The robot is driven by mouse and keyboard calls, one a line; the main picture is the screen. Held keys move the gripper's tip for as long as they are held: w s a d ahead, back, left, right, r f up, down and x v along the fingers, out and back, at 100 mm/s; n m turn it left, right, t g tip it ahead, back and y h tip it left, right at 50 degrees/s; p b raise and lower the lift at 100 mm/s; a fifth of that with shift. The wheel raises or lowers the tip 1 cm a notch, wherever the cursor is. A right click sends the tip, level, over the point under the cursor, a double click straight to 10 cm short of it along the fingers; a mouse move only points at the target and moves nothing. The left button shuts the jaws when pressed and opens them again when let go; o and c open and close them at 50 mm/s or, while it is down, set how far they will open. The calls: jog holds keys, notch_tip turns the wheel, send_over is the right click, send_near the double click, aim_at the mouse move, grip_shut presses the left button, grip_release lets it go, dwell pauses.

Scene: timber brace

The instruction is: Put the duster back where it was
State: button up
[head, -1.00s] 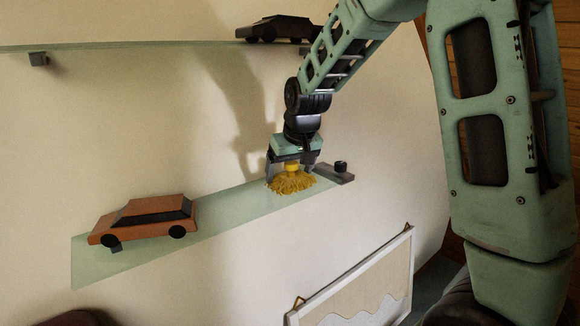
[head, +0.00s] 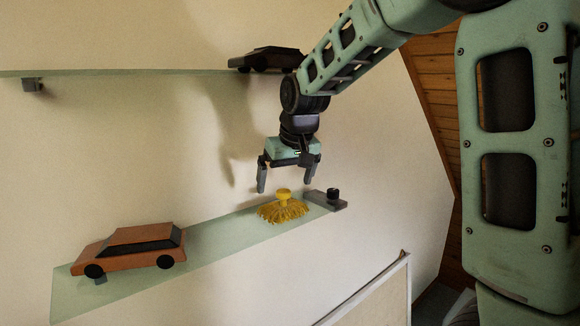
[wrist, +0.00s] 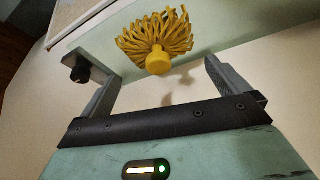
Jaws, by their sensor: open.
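The yellow duster (head: 283,209) stands on the right part of the lower glass shelf (head: 215,240), its strands down and its round knob up. My gripper (head: 288,188) is open and empty just above the duster, with its fingers spread to either side and apart from it. In the wrist view the duster (wrist: 157,42) shows beyond and between the open fingers (wrist: 160,82), with its knob toward me.
An orange model car (head: 130,250) stands on the lower shelf's left part. A grey block with a black knob (head: 327,199) sits at the shelf's right end, close to the duster. A dark model car (head: 266,59) stands on the upper shelf (head: 130,72). A framed board (head: 378,295) is below right.

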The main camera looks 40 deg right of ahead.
jog(key=v, duration=0.6)
jog(key=shift+b, duration=0.4)
